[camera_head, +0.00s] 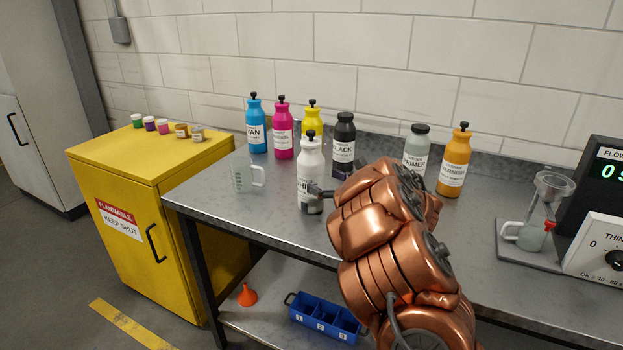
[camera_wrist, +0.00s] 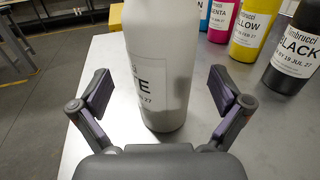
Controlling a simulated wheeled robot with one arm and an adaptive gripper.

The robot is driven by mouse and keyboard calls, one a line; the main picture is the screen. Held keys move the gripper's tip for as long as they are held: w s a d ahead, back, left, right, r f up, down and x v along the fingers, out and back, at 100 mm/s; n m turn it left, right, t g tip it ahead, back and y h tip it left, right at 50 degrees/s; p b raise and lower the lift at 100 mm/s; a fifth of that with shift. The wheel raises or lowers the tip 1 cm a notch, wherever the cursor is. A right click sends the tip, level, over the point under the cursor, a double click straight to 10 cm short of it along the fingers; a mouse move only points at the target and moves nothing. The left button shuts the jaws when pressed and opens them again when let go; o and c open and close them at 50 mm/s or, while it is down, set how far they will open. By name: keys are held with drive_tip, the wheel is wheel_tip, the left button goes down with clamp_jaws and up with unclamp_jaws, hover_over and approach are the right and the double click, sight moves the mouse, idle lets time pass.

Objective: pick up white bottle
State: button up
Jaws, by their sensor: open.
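The white bottle (camera_head: 311,160) stands upright on the metal table, with a black cap and a label. In the wrist view the white bottle (camera_wrist: 163,60) fills the middle, its top cut off by the frame. My gripper (camera_wrist: 160,92) is open, with one finger to each side of the bottle and visible gaps between. In the head view my gripper (camera_head: 328,183) is at the bottle's right side, partly hidden by my copper-coloured arm.
The black bottle (camera_head: 344,138) stands close behind to the right. Yellow (camera_head: 312,119), magenta (camera_head: 283,135) and cyan (camera_head: 256,130) bottles stand behind. A clear beaker (camera_head: 246,178) is to the left.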

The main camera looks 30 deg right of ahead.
sight(311, 173)
drive_tip(key=x, duration=0.1)
drive_tip(key=p+x, duration=0.2)
drive_tip(key=shift+w+r, duration=0.35)
drive_tip(key=shift+w+a+f, duration=0.1)
drive_tip(key=shift+w+a, duration=0.1)
drive_tip(key=shift+w, duration=0.35)
drive_tip(key=c, duration=1.7)
